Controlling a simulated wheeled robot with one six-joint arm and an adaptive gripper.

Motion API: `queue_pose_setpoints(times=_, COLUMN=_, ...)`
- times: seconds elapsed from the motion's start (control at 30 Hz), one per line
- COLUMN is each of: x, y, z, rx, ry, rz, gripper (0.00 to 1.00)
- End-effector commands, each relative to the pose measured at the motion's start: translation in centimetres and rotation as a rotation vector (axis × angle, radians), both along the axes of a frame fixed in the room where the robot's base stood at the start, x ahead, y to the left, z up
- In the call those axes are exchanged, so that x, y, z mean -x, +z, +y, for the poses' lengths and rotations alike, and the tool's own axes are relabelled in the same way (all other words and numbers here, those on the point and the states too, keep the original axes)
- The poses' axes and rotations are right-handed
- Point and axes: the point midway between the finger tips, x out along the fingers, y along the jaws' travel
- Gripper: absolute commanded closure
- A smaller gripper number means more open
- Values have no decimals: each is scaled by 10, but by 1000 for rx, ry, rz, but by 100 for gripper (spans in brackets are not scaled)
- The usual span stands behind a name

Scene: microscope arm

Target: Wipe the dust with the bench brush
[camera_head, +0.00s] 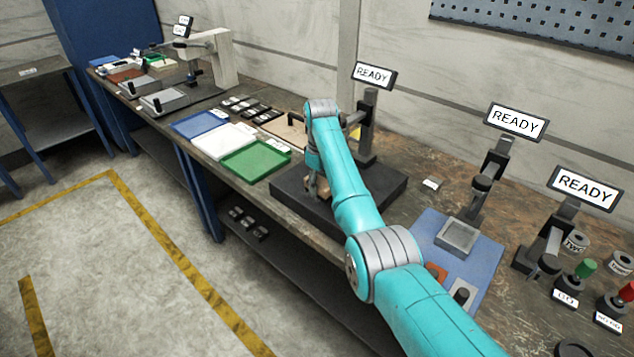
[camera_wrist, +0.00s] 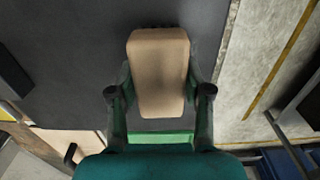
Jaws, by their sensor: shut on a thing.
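The bench brush shows in the wrist view as a tan, wooden-looking block (camera_wrist: 158,70) with rounded edges. My gripper (camera_wrist: 159,88) is shut on it, one finger on each side. In the head view, my gripper (camera_head: 316,190) is low over the dark slab (camera_head: 283,202) of a microscope stand, and a bit of the tan brush (camera_head: 323,186) shows there. My arm hides much of the brush and part of the slab. I cannot tell whether the brush touches the slab. Its bristles are hidden, and I can make out no dust.
A stand post with a READY sign (camera_head: 373,75) rises behind the slab. Blue, white and green trays (camera_head: 254,160) lie to the left. A blue mat (camera_head: 485,262) with a grey block lies to the right. The bench's front edge is close to the slab.

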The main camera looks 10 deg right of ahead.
Motion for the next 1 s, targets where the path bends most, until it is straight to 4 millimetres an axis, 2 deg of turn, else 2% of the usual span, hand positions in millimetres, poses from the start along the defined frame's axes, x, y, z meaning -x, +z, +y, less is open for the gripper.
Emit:
queue_pose_setpoints(times=0.2, x=15, y=-3, z=-10, rx=1, ry=-1, rz=6, gripper=95)
queue_pose_setpoints(times=0.47, x=22, y=-2, z=-15, rx=1, ry=-1, rz=6, gripper=95)
queue_pose_setpoints(times=1.0, x=48, y=1, z=-34, rx=0, ry=0, rz=4, gripper=95)
